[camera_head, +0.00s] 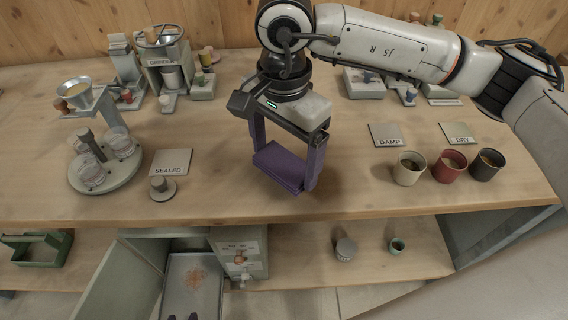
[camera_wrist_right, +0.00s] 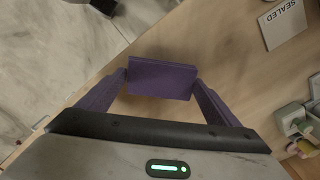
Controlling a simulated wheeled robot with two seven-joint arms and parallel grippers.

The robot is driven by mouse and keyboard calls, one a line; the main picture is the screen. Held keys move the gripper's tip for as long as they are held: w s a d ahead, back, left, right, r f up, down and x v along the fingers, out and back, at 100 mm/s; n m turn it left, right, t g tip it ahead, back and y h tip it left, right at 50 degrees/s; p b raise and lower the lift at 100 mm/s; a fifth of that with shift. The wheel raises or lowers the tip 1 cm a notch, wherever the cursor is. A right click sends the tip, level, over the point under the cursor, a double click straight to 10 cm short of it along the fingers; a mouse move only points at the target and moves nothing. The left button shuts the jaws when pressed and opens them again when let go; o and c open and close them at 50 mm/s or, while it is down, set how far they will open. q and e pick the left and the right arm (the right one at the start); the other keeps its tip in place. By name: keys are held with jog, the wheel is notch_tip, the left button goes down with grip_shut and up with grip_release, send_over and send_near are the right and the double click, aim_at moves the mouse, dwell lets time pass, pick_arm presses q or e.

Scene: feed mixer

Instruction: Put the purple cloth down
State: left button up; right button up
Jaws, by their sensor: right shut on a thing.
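The purple cloth (camera_head: 279,166) is a flat folded block over the front middle of the bench. My right gripper (camera_head: 281,172) is shut on it, one purple finger at each end. The right wrist view also shows the cloth (camera_wrist_right: 162,77) held between the fingertips (camera_wrist_right: 161,80). The cloth is very low over the wood; I cannot tell whether it touches it. Two dark purple fingertips of my left gripper (camera_head: 183,317) show at the bottom edge of the head view, apart with nothing visible between them; the rest is out of frame.
Left of the cloth are the SEALED plate (camera_head: 171,161), a weight (camera_head: 162,188) and a round tray (camera_head: 130,180) with glasses. Right are DAMP (camera_head: 387,135) and DRY (camera_head: 459,134) plates and three cups (camera_head: 451,166). Bare wood surrounds the cloth. An open cabinet (camera_head: 128,285) lies below.

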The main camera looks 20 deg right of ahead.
aim_at(284, 162)
jog(key=shift+f, duration=1.55)
jog(key=shift+f, duration=0.1)
jog(key=shift+f, duration=0.2)
jog(key=o, duration=0.8)
jog(key=shift+r, duration=0.15)
jog(key=shift+o, duration=0.2)
notch_tip(284, 162, up, 12)
jog(key=shift+r, duration=0.15)
